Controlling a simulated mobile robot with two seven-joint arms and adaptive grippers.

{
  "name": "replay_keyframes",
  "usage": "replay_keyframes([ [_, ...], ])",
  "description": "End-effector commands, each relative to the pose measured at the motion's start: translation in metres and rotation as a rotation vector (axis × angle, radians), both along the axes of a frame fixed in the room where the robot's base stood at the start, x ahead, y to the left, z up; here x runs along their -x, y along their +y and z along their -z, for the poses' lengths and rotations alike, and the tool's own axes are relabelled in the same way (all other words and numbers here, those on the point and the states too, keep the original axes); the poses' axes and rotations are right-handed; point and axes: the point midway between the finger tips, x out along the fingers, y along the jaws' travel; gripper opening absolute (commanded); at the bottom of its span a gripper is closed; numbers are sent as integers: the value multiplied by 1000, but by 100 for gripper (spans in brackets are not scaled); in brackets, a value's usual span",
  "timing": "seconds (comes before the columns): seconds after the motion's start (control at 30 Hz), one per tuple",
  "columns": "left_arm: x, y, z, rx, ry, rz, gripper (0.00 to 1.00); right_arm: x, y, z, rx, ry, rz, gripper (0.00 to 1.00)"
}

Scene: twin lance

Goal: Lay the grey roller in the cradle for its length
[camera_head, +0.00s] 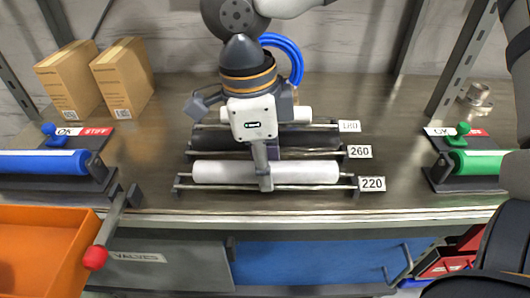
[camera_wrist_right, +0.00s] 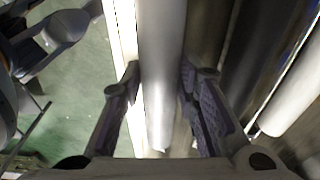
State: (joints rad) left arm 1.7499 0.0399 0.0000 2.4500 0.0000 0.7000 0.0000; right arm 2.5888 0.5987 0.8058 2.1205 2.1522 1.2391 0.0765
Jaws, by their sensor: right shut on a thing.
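The pale grey roller (camera_head: 215,172) lies lengthwise along the front pair of rails, at the cradle labelled 220 (camera_head: 372,184). My right gripper (camera_head: 265,184) reaches down over its middle and is shut on it. In the right wrist view the roller (camera_wrist_right: 160,85) runs between the two fingers of my right gripper (camera_wrist_right: 157,95). I cannot tell whether the roller rests fully on the rails. Behind are the cradles labelled 260 (camera_head: 360,152) and 180 (camera_head: 349,126). A white roller (camera_head: 302,114) lies in the 180 one, partly hidden by my arm. My left gripper is not in view.
A blue roller (camera_head: 40,162) sits in a stand at left, a green roller (camera_head: 485,162) in one at right. An orange bin (camera_head: 40,245) and a red-knobbed lever (camera_head: 95,257) are at front left. Two cardboard boxes (camera_head: 122,78) stand behind. Bare bench lies either side of the cradles.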

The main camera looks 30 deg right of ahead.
Motion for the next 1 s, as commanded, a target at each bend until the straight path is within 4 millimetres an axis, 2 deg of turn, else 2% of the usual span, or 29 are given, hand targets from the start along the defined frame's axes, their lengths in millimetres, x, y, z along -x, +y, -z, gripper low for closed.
replay_keyframes([
  [0.23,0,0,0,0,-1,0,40,0,0,0,0,-2,0,0],
  [0.27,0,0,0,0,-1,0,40,0,0,0,0,-2,0,35],
  [0.33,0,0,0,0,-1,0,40,0,0,0,0,-2,0,51],
  [0.67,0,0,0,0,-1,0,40,-1,0,-2,0,-1,1,52],
  [0.77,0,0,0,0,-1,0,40,-2,2,-17,0,-5,2,52],
  [1.0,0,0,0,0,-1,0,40,-6,9,-82,-1,-6,1,52],
])
